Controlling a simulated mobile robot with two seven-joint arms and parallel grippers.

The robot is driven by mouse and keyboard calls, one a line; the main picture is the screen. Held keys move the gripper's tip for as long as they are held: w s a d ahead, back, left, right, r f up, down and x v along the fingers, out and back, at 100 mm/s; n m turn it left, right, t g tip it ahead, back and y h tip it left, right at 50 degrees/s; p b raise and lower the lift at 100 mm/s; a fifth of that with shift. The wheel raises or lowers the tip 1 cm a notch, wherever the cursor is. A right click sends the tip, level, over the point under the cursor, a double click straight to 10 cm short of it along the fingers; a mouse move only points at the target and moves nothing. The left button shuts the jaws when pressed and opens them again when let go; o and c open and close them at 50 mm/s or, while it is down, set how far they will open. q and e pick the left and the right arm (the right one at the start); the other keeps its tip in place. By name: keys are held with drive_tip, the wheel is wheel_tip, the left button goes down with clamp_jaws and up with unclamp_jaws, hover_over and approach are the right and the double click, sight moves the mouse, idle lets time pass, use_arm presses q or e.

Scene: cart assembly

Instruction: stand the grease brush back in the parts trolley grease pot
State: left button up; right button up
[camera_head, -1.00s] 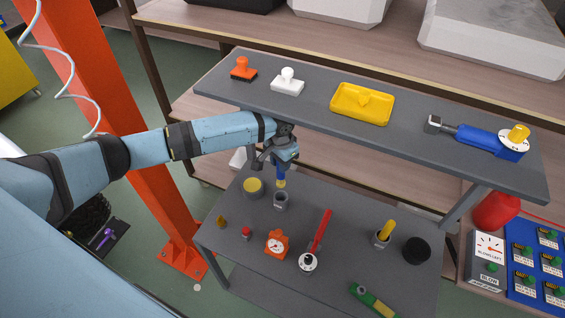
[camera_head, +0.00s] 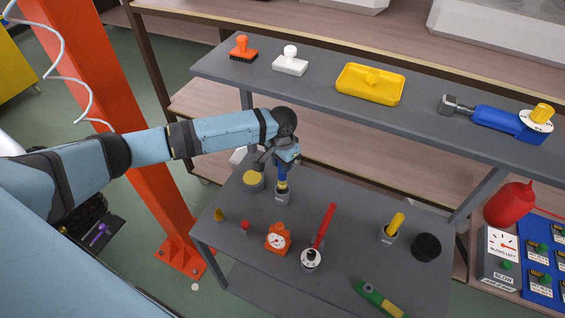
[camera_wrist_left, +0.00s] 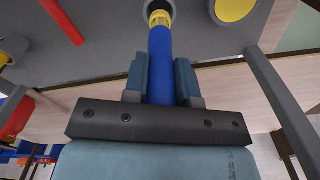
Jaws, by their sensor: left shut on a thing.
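The grease brush has a blue handle (camera_head: 282,173) and a yellow collar, which also show in the left wrist view (camera_wrist_left: 162,62). My left gripper (camera_head: 286,158) is shut on the blue handle, with a finger on each side in the left wrist view (camera_wrist_left: 162,80). The brush points down, near upright. Its lower end is at the mouth of a small grey labelled pot (camera_head: 282,197), which I take as the grease pot, on the trolley's lower shelf. The bristles are hidden, apparently inside the mouth; I cannot tell how deep. My right gripper is not in view.
A yellow-topped grey tin (camera_head: 253,181) stands close left of the pot. An orange gauge (camera_head: 278,239), a red-handled tool (camera_head: 325,225) and another grey pot with a yellow stick (camera_head: 389,234) stand nearer. The upper shelf (camera_head: 325,83) overhangs behind my gripper.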

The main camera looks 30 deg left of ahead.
use_arm(q)
drive_tip(key=shift+f, duration=1.15)
drive_tip(key=shift+f+b, duration=0.45)
drive_tip(key=shift+f, duration=1.1)
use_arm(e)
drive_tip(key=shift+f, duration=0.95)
use_arm(q)
drive_tip(key=o, duration=1)
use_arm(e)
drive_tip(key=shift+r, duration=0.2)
use_arm(q)
drive_tip(key=shift+r, duration=0.3)
wheel_tip(320, 180, up, 7)
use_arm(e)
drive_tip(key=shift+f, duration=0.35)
